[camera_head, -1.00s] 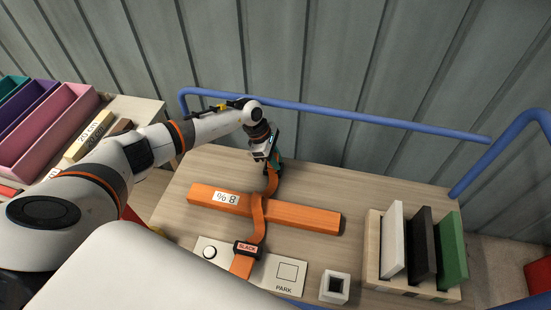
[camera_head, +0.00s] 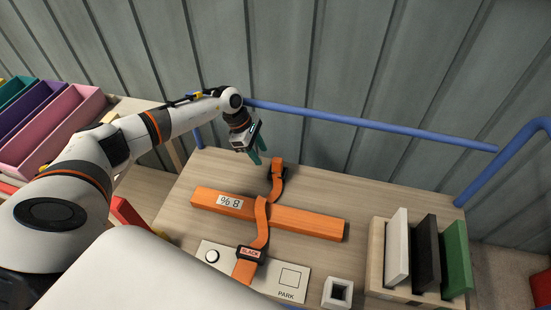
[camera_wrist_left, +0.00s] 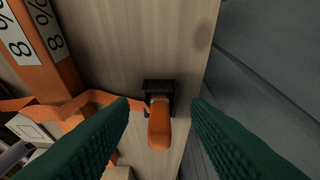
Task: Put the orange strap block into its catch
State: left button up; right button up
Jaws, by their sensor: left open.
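The orange strap block (camera_head: 277,165) stands at the far end of the orange strap, at the black catch (camera_head: 283,175) near the back of the table. In the left wrist view the orange block (camera_wrist_left: 159,128) appears upright at the black catch (camera_wrist_left: 158,87); how deep it sits I cannot tell. My left gripper (camera_head: 258,158) is open and empty, up and to the left of the block in the head view. Its green fingers (camera_wrist_left: 160,118) show apart on both sides of the block in the wrist view. My right gripper is not in view.
The strap crosses a long orange beam (camera_head: 300,220) and passes a buckle marked SLACK (camera_head: 250,254) by a white PARK plate (camera_head: 290,280). A rack (camera_head: 375,270) holds white, black and green slabs. A blue rail (camera_head: 370,124) runs behind.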

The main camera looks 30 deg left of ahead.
pick_arm(q)
jog(key=s+a, duration=0.1)
jog(key=a, duration=0.5)
jog(key=shift+s+a+b, duration=0.15)
jog(key=shift+s+b, duration=0.2)
jog(key=shift+b, duration=0.1)
